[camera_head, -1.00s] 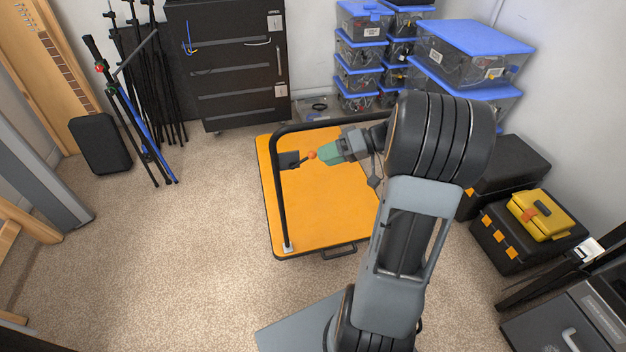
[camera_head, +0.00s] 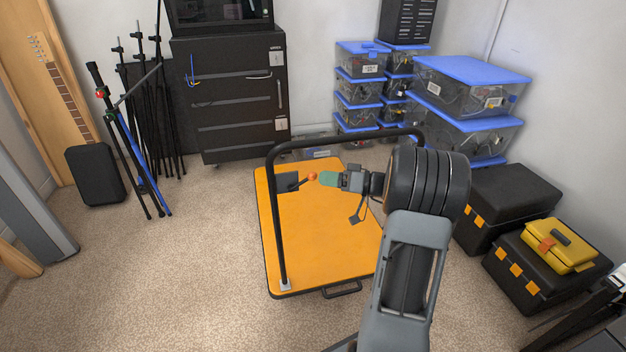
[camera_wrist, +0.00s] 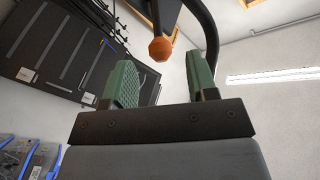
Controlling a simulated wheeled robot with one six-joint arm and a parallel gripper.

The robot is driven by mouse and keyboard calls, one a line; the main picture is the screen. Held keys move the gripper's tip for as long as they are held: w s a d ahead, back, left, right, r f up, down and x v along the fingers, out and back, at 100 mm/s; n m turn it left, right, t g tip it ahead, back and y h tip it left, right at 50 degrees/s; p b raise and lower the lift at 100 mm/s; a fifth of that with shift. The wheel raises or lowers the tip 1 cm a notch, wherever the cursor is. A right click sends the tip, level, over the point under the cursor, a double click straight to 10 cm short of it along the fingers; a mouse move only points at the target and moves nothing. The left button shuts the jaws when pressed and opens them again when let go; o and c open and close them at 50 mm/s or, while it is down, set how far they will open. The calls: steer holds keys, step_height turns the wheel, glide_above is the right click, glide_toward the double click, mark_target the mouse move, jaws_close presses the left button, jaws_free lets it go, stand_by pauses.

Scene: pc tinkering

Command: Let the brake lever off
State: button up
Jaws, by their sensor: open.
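The brake lever is a short dark rod with an orange knob (camera_head: 312,176), fixed by a dark block (camera_head: 287,182) to the black handle frame of the yellow platform cart (camera_head: 318,245). In the wrist view the orange knob (camera_wrist: 160,48) is just beyond the fingertips, roughly midway between the green finger pads. My gripper (camera_head: 324,178) is open and empty, coming from the right with its tips close to the knob. It also shows in the wrist view (camera_wrist: 160,82). I cannot tell whether a finger touches the knob.
The black handle frame (camera_head: 279,235) rises around the lever. Black and yellow toolboxes (camera_head: 558,250) stand at the right, and blue-lidded bins (camera_head: 470,70) at the back right. A black cabinet (camera_head: 230,95) and tripods (camera_head: 140,120) stand behind.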

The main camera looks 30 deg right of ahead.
mark_target(313, 180)
steer(key=shift+b+x, duration=0.3)
steer(key=shift+x, duration=1.95)
jaws_close()
